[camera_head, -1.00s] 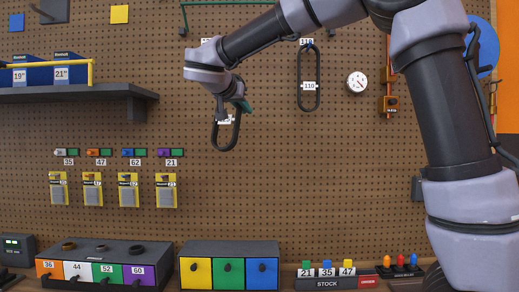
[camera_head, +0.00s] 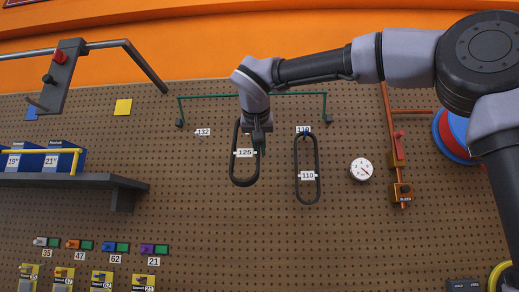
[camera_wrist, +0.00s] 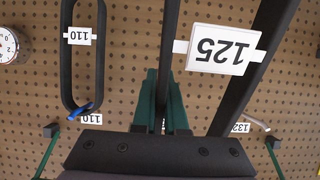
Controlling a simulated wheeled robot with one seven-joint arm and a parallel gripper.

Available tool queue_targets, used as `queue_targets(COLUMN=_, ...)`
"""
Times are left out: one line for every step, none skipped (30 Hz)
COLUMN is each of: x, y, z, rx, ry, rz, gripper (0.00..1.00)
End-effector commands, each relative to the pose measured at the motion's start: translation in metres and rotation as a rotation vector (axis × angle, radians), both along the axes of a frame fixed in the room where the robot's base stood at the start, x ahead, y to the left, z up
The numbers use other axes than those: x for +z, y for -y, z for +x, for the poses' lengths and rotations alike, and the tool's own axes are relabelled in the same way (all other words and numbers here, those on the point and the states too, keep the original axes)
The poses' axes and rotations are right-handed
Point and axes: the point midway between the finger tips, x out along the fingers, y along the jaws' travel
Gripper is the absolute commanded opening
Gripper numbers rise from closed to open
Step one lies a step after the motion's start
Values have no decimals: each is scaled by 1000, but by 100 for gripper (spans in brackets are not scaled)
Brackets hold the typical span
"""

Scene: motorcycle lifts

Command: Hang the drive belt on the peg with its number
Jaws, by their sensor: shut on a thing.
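My gripper (camera_head: 258,142) is shut on a black drive belt (camera_head: 235,168) tagged 125 and holds it upright in front of the pegboard. In the wrist view, its green jaws (camera_wrist: 162,100) pinch one strand, and the 125 tag (camera_wrist: 218,48) shows upside down. A second belt (camera_head: 317,180), tagged 110, hangs on a blue peg (camera_wrist: 88,108) under a 110 label, right of my gripper. The 132 label (camera_head: 203,132) is left of my gripper, with a bare pale peg (camera_wrist: 257,123) beside it. I see no 125 peg label; my gripper and belt cover part of the board between.
A green rail (camera_head: 220,96) crosses above the pegs. A round gauge (camera_head: 361,169) and an orange upright fixture (camera_head: 403,190) are to the right. A dark shelf (camera_head: 70,181) with blue boxes juts out at left.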

Motion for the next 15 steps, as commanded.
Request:
queue_targets(x=0, y=0, z=4, rx=-1, ry=0, rz=1, gripper=0)
queue_targets(x=0, y=0, z=5, rx=-2, ry=0, rz=0, gripper=0)
queue_targets(x=-1, y=0, z=8, rx=-1, ry=0, rz=1, gripper=0)
queue_targets(x=-1, y=0, z=10, rx=-1, ry=0, rz=0, gripper=0)
queue_targets(x=-1, y=0, z=11, rx=-1, ry=0, rz=0, gripper=0)
queue_targets(x=-1, y=0, z=14, rx=0, ry=0, rz=0, gripper=0)
queue_targets(x=-2, y=0, z=16, rx=-1, ry=0, rz=1, gripper=0)
queue_targets(x=-2, y=1, z=17, rx=-1, ry=0, rz=1, gripper=0)
queue_targets(x=-2, y=1, z=20, rx=-2, ry=-1, rz=0, gripper=0)
queue_targets(x=-2, y=1, z=22, rx=-2, ry=0, rz=0, gripper=0)
queue_targets(x=-2, y=1, z=23, rx=-1, ry=0, rz=1, gripper=0)
queue_targets(x=-2, y=1, z=26, rx=-1, ry=1, rz=0, gripper=0)
queue_targets(x=-3, y=1, z=27, rx=-1, ry=1, rz=0, gripper=0)
queue_targets(x=-3, y=1, z=29, rx=-1, ry=1, rz=0, gripper=0)
queue_targets(x=-3, y=1, z=32, rx=-2, ry=0, rz=-1, gripper=0)
